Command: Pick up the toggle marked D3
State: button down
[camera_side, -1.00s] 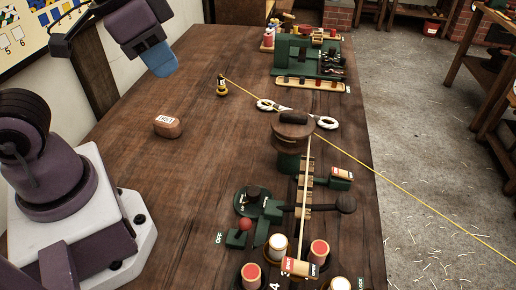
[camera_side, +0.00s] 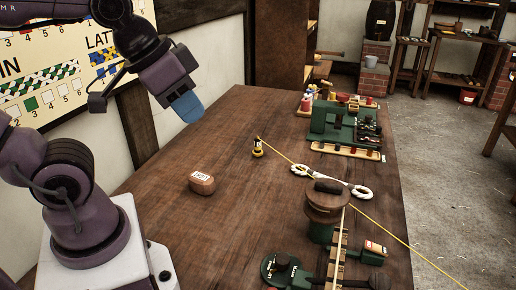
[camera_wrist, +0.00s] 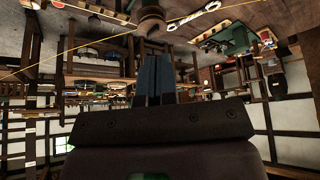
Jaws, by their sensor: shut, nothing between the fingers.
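No mark reading D3 can be made out in either view, so I cannot tell which piece is that toggle. Small dark and red pieces stand in a pale wooden rack (camera_side: 345,151) at the far right of the bench; their marks are too small to read. My gripper (camera_side: 188,106) has blue fingers and hangs in the air above the bench's left side, well away from the rack. Its fingers also show in the wrist view (camera_wrist: 153,82), closed together and empty.
A labelled wooden block (camera_side: 202,183) lies on the bench (camera_side: 190,235). A yellow line runs from a yellow-black fitting (camera_side: 258,148) past a wooden-topped post (camera_side: 326,205) and white rings (camera_side: 361,192). A green machine (camera_side: 330,120) stands behind the rack.

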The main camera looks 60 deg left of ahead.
jog(key=c, duration=0.8)
grip_release()
jog(key=shift+c, duration=0.2)
